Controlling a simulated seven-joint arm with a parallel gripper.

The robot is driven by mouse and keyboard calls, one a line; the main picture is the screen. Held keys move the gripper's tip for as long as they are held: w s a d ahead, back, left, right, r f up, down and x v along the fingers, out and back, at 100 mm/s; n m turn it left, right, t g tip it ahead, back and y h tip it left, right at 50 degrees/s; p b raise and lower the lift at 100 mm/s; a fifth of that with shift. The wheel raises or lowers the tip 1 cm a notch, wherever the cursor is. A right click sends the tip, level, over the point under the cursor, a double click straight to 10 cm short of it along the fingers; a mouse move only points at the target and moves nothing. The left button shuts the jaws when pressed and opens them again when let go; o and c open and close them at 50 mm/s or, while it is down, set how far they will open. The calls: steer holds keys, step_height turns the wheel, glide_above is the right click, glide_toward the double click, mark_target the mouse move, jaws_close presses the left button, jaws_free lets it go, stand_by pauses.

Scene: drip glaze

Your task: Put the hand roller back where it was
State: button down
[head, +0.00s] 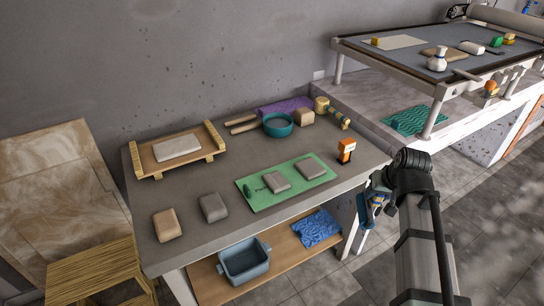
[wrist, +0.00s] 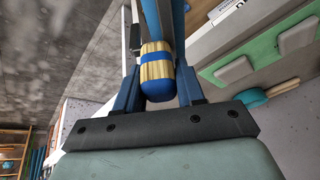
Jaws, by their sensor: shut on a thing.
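My gripper (head: 369,208) hangs past the right end of the grey work table (head: 222,172), below the level of its top. In the wrist view my gripper (wrist: 156,25) has its blue fingers shut on a light wooden piece with blue bands and a rounded blue end (wrist: 156,68). It looks like the hand roller's handle; the rest of it is hidden or out of frame. In the head view the held piece is mostly hidden by the gripper.
An orange-and-white bottle (head: 346,150) stands near the table's right edge. A green mat (head: 262,200) with grey blocks lies left of it. A raised table (head: 400,60) stands at the right.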

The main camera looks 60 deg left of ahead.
steer(key=s+a+r+n+g, duration=0.1)
steer(key=s+a+r+n, duration=0.1)
steer(key=s+a, duration=0.75)
steer(key=s+a+r+n, duration=0.2)
steer(key=s+a, duration=0.3)
steer(key=a, duration=0.9)
steer(key=s+a+r+n+g, duration=0.1)
steer(key=s+a+r, duration=0.1)
steer(key=s+a, duration=0.8)
steer(key=w+a+r+n, duration=0.2)
steer(key=w+a, duration=0.3)
steer(key=a, duration=0.8)
steer(key=f, duration=1)
steer(key=shift+w+d, duration=0.1)
steer(key=shift+w, duration=0.1)
steer(key=shift+f, duration=0.35)
